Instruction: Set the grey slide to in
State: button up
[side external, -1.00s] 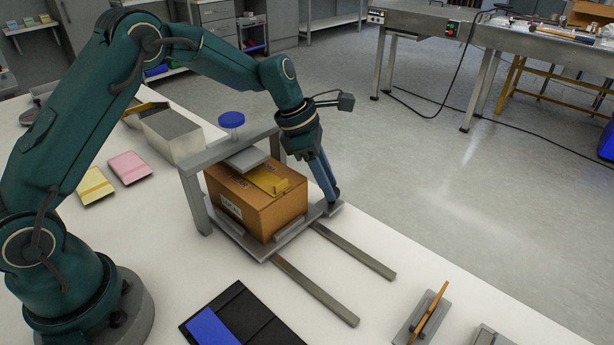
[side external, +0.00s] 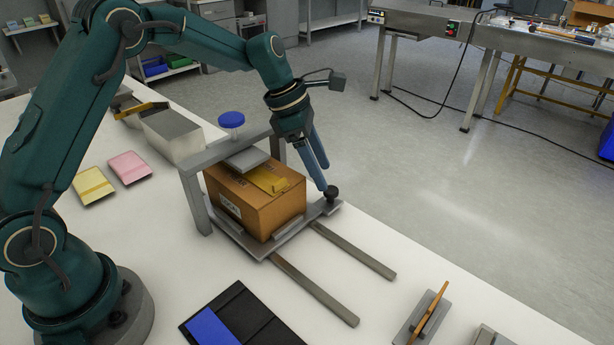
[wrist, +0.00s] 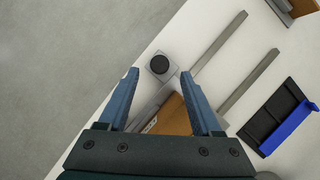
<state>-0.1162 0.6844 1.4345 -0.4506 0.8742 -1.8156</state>
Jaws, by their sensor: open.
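The grey slide (side external: 258,248) is a flat plate under the grey press frame (side external: 197,200), at the frame end of its two rails. It carries a brown box (side external: 262,208) with a yellow piece on top. A black knob (side external: 331,192) stands on the slide's right corner tab; it also shows in the wrist view (wrist: 160,64). My gripper (side external: 324,178) is open and empty, just above the knob. In the wrist view the knob appears between and slightly beyond my spread fingertips (wrist: 160,72).
Bare rails (side external: 314,290) run toward the front right. A black tray with a blue piece (side external: 243,317) and a grey block with an orange handle (side external: 421,319) lie in front. Pink (side external: 129,167) and yellow pads lie left.

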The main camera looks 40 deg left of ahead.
jog(key=shift+v, duration=0.85)
notch_tip(320, 180, up, 5)
send_over(331, 189)
jog(key=s+a, duration=0.2)
jog(key=d+m+y, duration=0.5)
jog(key=m+y, duration=0.3)
jog(key=m, duration=0.7)
jog(key=shift+n, duration=0.3)
jog(key=shift+s+d+f+x, duration=0.15)
jog(key=shift+d+x, duration=0.1)
jog(key=shift+x, duration=1.45)
jog(key=shift+s+d+f+x, duration=0.1)
jog(key=shift+s+d+x, duration=0.1)
jog(key=shift+x, duration=1.45)
jog(key=shift+s+d+f+x, duration=0.15)
jog(key=shift+d+x, duration=0.1)
jog(key=shift+x, duration=1.45)
